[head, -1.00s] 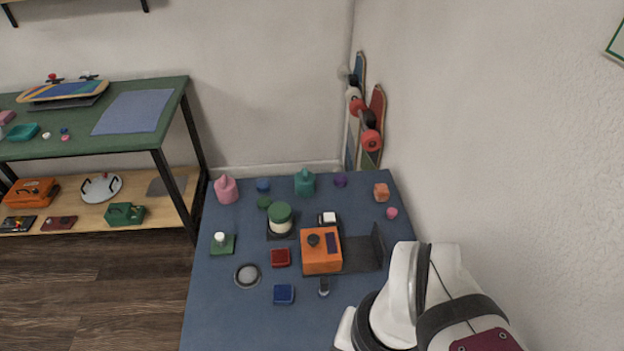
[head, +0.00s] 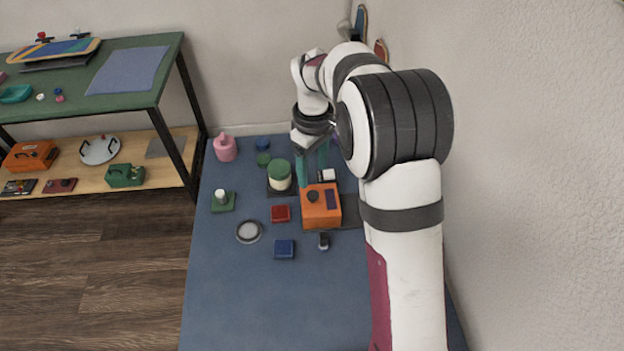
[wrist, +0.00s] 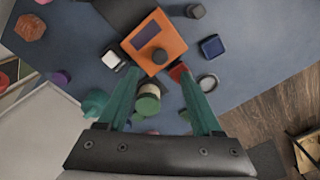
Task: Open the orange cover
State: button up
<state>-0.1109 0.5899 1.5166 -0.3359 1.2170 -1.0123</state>
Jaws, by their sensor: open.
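The orange cover (head: 321,217), a boxy lid with a black knob (head: 313,197) and a dark panel on top, sits on a dark base plate on the blue table. In the wrist view the cover (wrist: 168,27) is at the top centre, beyond my fingertips, with its knob (wrist: 160,56) at the near edge. My gripper (head: 312,174) points down with its teal fingers open, above the table behind the cover. It also shows open and empty in the wrist view (wrist: 158,72). My arm hides the right part of the base plate in the head view.
A green-lidded jar (head: 280,177) stands left of my fingers. A white-topped black piece (head: 327,175) is behind the cover. Red (head: 281,213) and blue (head: 285,249) blocks and a round grey disc (head: 249,231) lie to the left. The table's front left (head: 250,310) is clear.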

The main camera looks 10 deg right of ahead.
aim_at(314, 194)
notch_tip(314, 194, down, 8)
jog(key=shift+r, duration=0.25)
grip_shut()
dwell(1.3)
